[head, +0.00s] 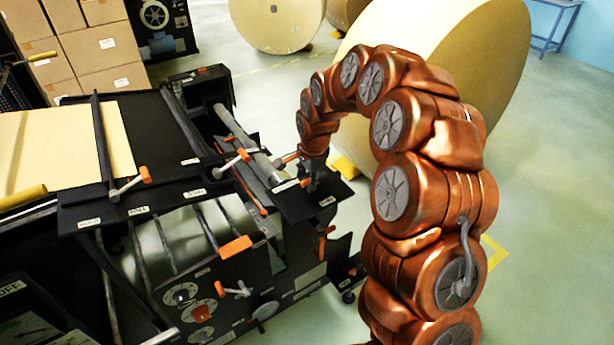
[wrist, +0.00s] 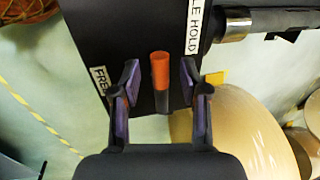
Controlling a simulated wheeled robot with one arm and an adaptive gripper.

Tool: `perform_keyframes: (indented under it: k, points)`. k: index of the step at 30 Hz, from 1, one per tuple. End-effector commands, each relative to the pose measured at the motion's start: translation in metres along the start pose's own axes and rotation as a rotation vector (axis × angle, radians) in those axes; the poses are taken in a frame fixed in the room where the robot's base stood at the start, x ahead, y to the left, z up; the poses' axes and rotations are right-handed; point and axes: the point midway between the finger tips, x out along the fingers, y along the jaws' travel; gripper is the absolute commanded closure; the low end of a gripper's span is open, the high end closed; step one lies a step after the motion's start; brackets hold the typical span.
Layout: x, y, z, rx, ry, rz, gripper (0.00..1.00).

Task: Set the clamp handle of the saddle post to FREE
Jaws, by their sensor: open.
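In the wrist view the clamp handle (wrist: 161,72) has an orange grip and a dark lower end. It stands out from a dark plate (wrist: 130,25) on the saddle post. A white FREE label (wrist: 102,83) is at its left and a label ending in HOLD (wrist: 194,30) is at its upper right. My gripper (wrist: 161,82) is open, with one finger on each side of the handle and gaps showing. I cannot tell contact or depth. In the head view my gripper (head: 313,183) is over the dark plate (head: 305,206); the handle is not clear there.
A metal bar (wrist: 240,22) runs right of the plate in the wrist view. In the head view, other orange handles (head: 235,247) sit on the dark machine (head: 180,215). A large kraft roll (head: 500,50) stands behind my arm.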

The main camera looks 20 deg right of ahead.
Motion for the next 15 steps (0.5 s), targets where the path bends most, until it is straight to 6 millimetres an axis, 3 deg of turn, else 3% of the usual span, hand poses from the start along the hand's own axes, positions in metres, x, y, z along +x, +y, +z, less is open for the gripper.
perform_keyframes:
  k: [5,15]
  points:
    - [-0.0003,-0.0002,-0.0002,0.0,0.0,-0.001,0.58]
    - [-0.0006,-0.0002,-0.0002,0.0,0.001,-0.001,0.93]
